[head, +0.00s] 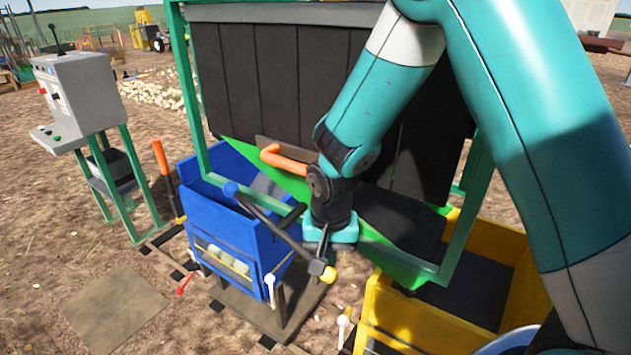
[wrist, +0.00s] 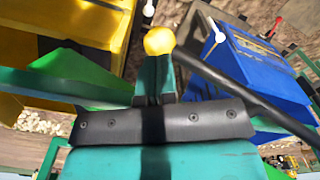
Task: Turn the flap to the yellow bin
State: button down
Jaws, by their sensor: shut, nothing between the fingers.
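A black lever bar (head: 268,222) has a blue knob (head: 230,189) at its upper left end and a yellow knob (head: 329,274) at its lower right end. My gripper (head: 322,257) is shut and empty, pointing down right by the yellow-knob end. In the wrist view the yellow knob (wrist: 159,41) lies just past my fingertips (wrist: 156,62); I cannot tell if they touch. The yellow bin (head: 436,318) is at the lower right and the blue bin (head: 235,235) at the left. The flap itself is not clearly visible; my arm covers part of the chute.
A green frame (head: 194,110) with dark curtains stands over the bins. An orange handle (head: 283,160) sticks out above the blue bin. White-tipped levers (head: 270,283) stand in front. A grey control box (head: 77,90) is at the left. Bare ground lies at lower left.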

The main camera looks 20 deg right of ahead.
jog(key=s+a+r+p, duration=0.3)
jog(key=a+r+p, duration=0.1)
jog(key=r, duration=0.1)
dwell(0.5)
jog(key=s+r+n+y, duration=0.4)
jog(key=s+r+n, duration=0.8)
jog(key=r, duration=0.7)
jog(key=s, duration=0.3)
jog(key=shift+s+a+r, duration=0.15)
jog(key=shift+s+a, duration=0.15)
jog(key=shift+a, duration=0.05)
